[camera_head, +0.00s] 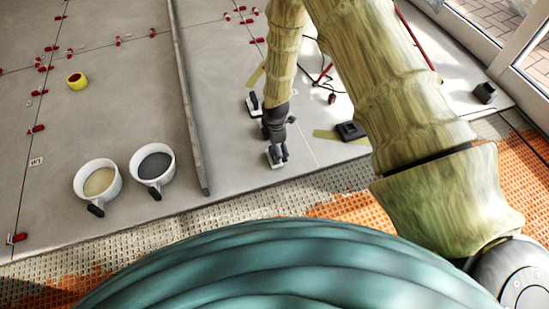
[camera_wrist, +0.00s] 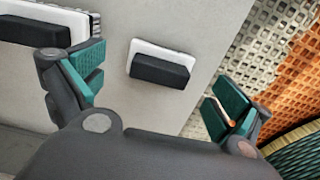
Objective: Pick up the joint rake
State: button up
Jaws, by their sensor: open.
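My gripper (camera_wrist: 158,88) is open, its two teal-padded fingers wide apart, with nothing held. In the wrist view a small tool with a white plate and a black block-like grip (camera_wrist: 160,68) lies on the grey tile between the fingers, apart from both. I cannot tell for sure whether it is the joint rake. A similar white and black tool (camera_wrist: 40,28) lies at the upper left, partly behind the left finger. In the head view my gripper (camera_head: 276,125) points down near the tile edge, partly hiding the nearer tool (camera_head: 277,158); the other (camera_head: 253,105) lies just beyond.
Two white buckets (camera_head: 98,184) (camera_head: 153,166) stand at the left. A long grey bar (camera_head: 188,100) lies between them and my gripper. A black block (camera_head: 351,131) lies to the right. A yellow roll (camera_head: 76,81) and several red clips lie farther off. Orange matting (camera_head: 350,206) borders the tile.

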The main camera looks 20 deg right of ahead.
jog(key=f+b, duration=0.1)
jog(key=f, duration=0.1)
jog(key=f+b, duration=0.1)
jog(key=shift+s+a+f+b, duration=0.1)
jog(key=shift+a+f+b, duration=0.05)
jog(key=shift+a+b, duration=0.2)
jog(key=shift+f+b, duration=0.5)
jog(key=shift+f, duration=0.4)
jog(key=c, duration=1)
